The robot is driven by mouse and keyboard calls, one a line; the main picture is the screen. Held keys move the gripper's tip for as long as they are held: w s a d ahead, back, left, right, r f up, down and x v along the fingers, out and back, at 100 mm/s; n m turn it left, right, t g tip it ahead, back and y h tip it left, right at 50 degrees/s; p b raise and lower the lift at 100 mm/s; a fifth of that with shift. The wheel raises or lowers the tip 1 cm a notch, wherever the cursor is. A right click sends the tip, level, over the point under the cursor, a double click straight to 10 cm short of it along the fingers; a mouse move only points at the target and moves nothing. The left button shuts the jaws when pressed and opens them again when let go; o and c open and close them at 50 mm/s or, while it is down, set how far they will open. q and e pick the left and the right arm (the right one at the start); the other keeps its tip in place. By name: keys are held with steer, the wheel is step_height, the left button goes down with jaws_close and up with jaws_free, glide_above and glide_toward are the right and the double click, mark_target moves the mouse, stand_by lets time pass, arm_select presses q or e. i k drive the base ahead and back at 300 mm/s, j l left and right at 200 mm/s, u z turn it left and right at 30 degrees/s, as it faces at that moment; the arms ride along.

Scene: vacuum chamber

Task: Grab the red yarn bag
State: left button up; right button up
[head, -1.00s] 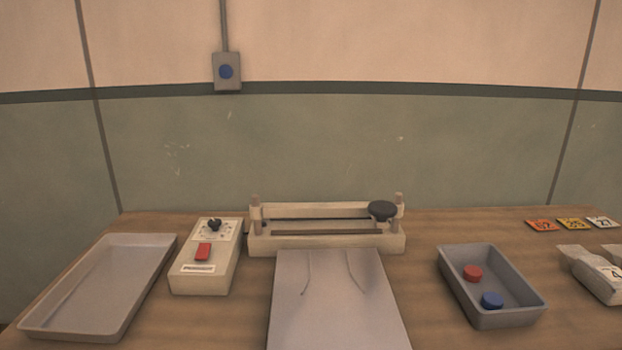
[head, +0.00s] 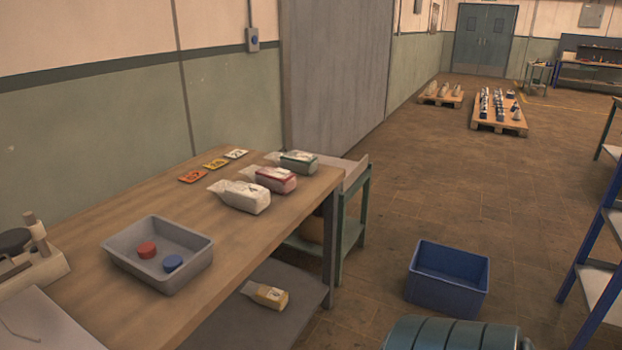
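A clear bag with red contents (head: 275,180) and a pale label lies on the right part of the wooden table (head: 220,265). It is the middle one of a row of three bags. A whitish bag (head: 246,197) lies in front of it and a green bag (head: 299,162) lies behind it. The whitish bag's neck end is close to the red bag, and I cannot tell whether they touch. Neither of my grippers shows in the head view.
A grey tray (head: 122,255) holds a red and a blue cap. Coloured number cards (head: 215,164) lie by the wall. A yellow bag (head: 268,296) lies on the lower shelf. A blue crate (head: 448,285) and a teal ribbed cylinder (head: 455,335) stand right of the table.

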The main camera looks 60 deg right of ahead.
mark_target(280, 181)
steer(key=z, duration=1.65)
steer(key=i+l+u, duration=0.55)
steer(key=l, duration=0.35)
steer(key=i+l+u, duration=0.35)
steer(key=l, duration=0.4)
steer(key=i+l+u, duration=0.2)
steer(key=l, duration=0.15)
steer(key=k, duration=0.05)
